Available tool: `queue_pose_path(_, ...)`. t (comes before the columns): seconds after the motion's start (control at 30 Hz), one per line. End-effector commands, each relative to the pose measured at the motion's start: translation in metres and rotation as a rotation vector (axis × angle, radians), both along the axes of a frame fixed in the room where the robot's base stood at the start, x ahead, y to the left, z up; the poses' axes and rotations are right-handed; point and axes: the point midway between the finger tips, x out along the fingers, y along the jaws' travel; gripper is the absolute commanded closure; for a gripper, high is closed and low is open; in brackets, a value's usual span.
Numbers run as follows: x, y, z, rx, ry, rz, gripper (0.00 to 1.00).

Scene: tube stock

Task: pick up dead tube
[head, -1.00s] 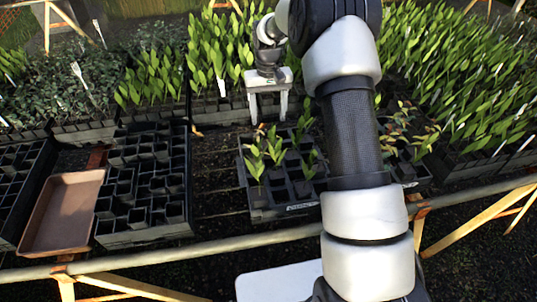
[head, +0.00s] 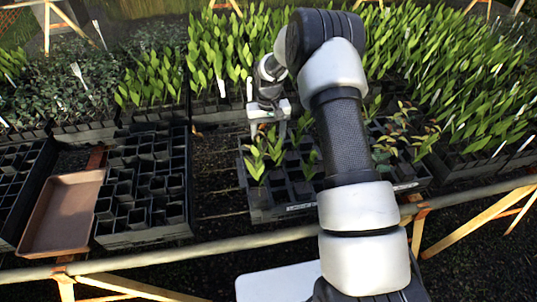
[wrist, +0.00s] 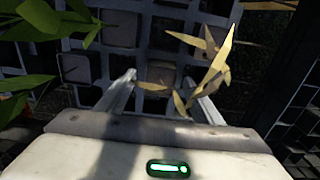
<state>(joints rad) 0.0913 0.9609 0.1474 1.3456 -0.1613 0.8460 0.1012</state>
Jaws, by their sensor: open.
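The dead tube's plant (wrist: 212,70), with dry yellow-tan leaves, shows in the wrist view between and just right of my gripper's fingers. My gripper (wrist: 163,82) is open, with its fingers apart and pointing down at the black tray. In the head view my gripper (head: 269,128) is over the back left part of the front middle tray (head: 285,208). I cannot tell whether the fingers touch the tube. The dead plant is not clear in the head view, where my gripper and green leaves crowd that spot.
Green seedlings (head: 256,158) stand in the same tray, close to the gripper; green leaves (wrist: 50,25) fill the wrist view's upper left. Reddish-leaved plants (head: 405,135) stand to the right. A brown empty tray (head: 62,215) lies at left beside a tray of empty black tubes (head: 145,225).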

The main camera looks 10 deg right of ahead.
Motion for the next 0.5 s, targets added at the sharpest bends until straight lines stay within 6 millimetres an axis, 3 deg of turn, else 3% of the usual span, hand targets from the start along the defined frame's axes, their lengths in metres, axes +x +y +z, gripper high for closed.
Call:
queue_pose_path(0.07,0.0001,0.0,0.0002,0.0,0.0,0.0,0.39)
queue_pose_path(0.4,0.0,0.0,0.0005,0.0,0.0,0.0,0.97)
queue_pose_path(0.5,0.0002,0.0,0.0009,0.0,0.0,0.0,1.0)
